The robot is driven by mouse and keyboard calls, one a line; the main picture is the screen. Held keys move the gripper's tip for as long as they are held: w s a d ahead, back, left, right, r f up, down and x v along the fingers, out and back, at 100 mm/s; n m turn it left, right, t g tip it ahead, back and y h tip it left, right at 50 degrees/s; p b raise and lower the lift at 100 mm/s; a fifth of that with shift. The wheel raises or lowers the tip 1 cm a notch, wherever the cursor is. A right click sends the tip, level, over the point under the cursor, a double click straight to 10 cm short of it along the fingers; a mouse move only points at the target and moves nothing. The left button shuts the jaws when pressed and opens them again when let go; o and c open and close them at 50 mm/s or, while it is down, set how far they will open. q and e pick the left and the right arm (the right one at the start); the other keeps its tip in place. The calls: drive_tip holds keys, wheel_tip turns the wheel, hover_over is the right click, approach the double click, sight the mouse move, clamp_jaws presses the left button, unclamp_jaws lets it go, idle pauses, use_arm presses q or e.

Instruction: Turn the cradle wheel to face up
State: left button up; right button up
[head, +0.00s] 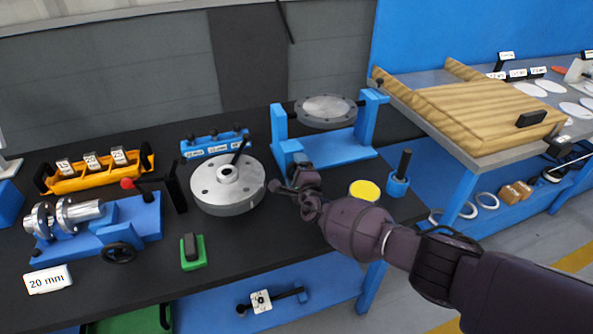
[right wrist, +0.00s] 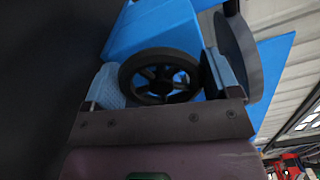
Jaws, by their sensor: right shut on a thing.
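The blue cradle (head: 362,125) stands at the back of the black bench and carries a grey flanged disc (head: 325,110) with holes around its rim. The disc looks close to level in the head view. My right gripper (head: 284,186) is at the cradle's near left corner. In the right wrist view, my right gripper (right wrist: 162,82) is shut on a black spoked handwheel (right wrist: 160,72), with a finger on either side of its rim. In the head view the gripper hides this wheel. My left gripper is not in view.
A round grey flange (head: 226,192) with a raised hub lies left of my gripper. A blue fixture (head: 140,225) with another black wheel (head: 119,252) is at the left. A yellow-topped cylinder (head: 364,190) and a blue post holder (head: 398,187) stand close to my right arm.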

drive_tip(key=o, duration=0.8)
drive_tip(key=shift+s+d+r+p, duration=0.1)
drive_tip(key=shift+s+d+p, duration=0.15)
drive_tip(key=shift+s+p, duration=0.3)
drive_tip(key=p+v, duration=0.3)
drive_tip(key=v, duration=0.5)
drive_tip(key=shift+p+v, duration=0.4)
drive_tip(key=shift+v, duration=0.4)
